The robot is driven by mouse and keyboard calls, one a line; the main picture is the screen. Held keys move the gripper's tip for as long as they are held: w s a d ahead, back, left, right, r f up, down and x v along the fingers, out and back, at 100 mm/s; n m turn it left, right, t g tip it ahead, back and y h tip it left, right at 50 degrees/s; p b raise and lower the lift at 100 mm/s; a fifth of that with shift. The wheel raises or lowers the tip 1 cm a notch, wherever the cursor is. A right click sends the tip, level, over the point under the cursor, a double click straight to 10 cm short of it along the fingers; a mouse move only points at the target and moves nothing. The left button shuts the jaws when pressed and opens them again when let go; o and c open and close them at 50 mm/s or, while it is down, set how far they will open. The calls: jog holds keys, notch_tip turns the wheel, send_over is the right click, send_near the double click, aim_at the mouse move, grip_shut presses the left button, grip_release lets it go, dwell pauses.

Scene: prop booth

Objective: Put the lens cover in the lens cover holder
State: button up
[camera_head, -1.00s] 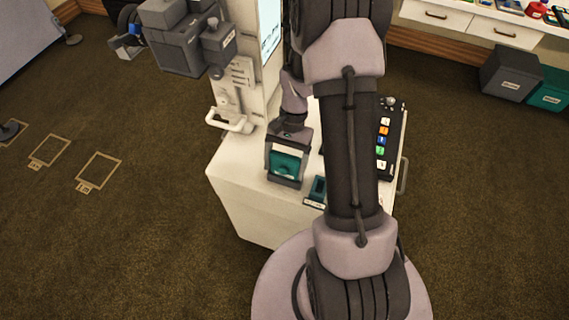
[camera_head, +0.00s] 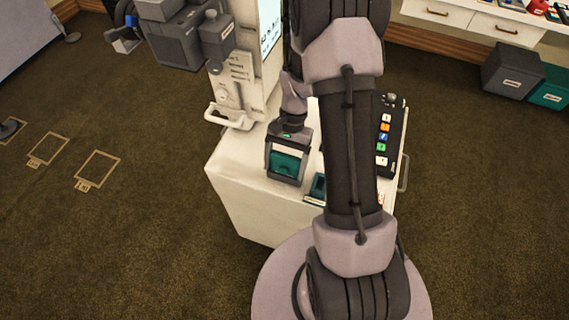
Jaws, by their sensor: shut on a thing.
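My gripper (camera_head: 287,160) points down over the white cart top, left of my forearm. It is shut on a teal piece, which looks like the lens cover (camera_head: 286,164), framed by grey at its sides and lower edge. I cannot tell whether it touches the cart top. A small teal and dark slotted piece (camera_head: 317,187), perhaps the lens cover holder, sits on the cart near its front edge, just right of and below my gripper. My forearm hides its right side.
The white cart (camera_head: 237,174) also carries a dark panel with coloured buttons (camera_head: 384,140) behind my arm. A grey camera-like device (camera_head: 185,40) and a white upright unit (camera_head: 236,85) stand behind on the left. Grey and teal bins (camera_head: 512,70) are far right.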

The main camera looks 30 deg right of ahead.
aim_at(284, 157)
jog(key=shift+f, duration=0.1)
jog(key=o, duration=1.3)
jog(key=shift+o, duration=0.2)
notch_tip(284, 157, up, 7)
jog(key=p, duration=0.6)
